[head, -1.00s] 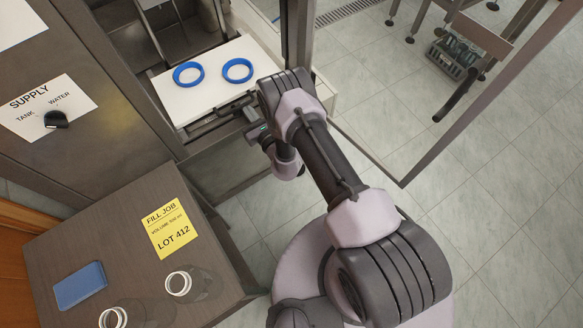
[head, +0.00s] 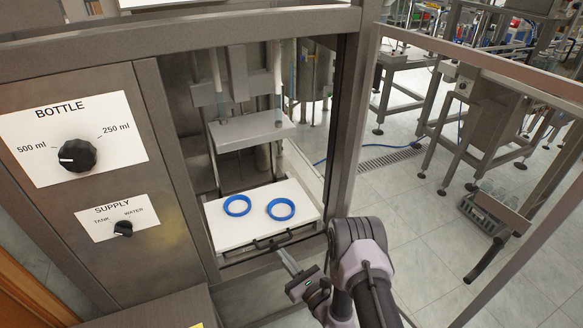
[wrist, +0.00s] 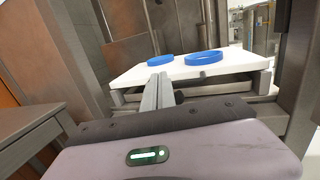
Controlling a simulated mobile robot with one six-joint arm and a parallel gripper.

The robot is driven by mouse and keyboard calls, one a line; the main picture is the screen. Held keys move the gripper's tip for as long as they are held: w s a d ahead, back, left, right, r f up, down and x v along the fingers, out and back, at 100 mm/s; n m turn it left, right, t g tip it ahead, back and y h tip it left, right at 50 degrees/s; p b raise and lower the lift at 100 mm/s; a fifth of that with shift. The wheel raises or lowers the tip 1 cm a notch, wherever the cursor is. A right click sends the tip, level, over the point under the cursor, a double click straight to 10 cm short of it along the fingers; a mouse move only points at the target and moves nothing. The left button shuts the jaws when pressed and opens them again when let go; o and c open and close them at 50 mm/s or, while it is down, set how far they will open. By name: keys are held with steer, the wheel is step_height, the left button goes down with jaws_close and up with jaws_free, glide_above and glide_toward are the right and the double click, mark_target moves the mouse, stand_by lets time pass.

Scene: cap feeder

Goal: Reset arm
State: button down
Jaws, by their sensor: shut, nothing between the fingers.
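My gripper (head: 289,262) is shut and empty, just in front of the white tray (head: 230,240) of the filling machine. In the wrist view my gripper's fingers (wrist: 157,92) lie together and point toward the front edge of the white tray (wrist: 125,75). Two blue rings lie on the tray: a left ring (head: 237,206) and a right ring (head: 281,209). They also show in the wrist view as a smaller ring (wrist: 160,60) and a larger ring (wrist: 203,57). A dark handle (head: 272,243) is on the tray's front edge, close to the fingers; I cannot tell if they touch.
The machine's panel at left carries a bottle knob (head: 77,155) and a supply knob (head: 123,229). A door frame (head: 500,70) stands open at right. A table corner (head: 160,310) shows at bottom left.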

steer(key=s+a+r+n+g+y, duration=0.1)
steer(key=a+r+n+g+y, duration=0.25)
steer(key=r, duration=0.55)
steer(key=s+a+r+n+g+y, duration=0.1)
steer(key=a+r+n+g+y, duration=0.25)
steer(key=r, duration=0.45)
steer(key=s+a+r+n+g+h, duration=0.1)
steer(key=s+a+r+n+g, duration=0.2)
steer(key=s+r+n+g, duration=0.75)
steer(key=s+d+r+n+h, duration=0.4)
steer(key=s+d+h, duration=0.2)
steer(key=s, duration=0.5)
steer(key=s+d+r+n+t+h, duration=0.1)
steer(key=s+d+t+h, duration=0.1)
steer(key=d+t+h, duration=0.2)
steer(key=s+d+r+n+t+h, duration=0.2)
steer(key=s+d+t+h, duration=0.1)
steer(key=d, duration=0.8)
steer(key=shift+d+t+h, duration=0.2)
steer(key=shift+t+h, duration=0.15)
steer(key=shift+h, duration=0.55)
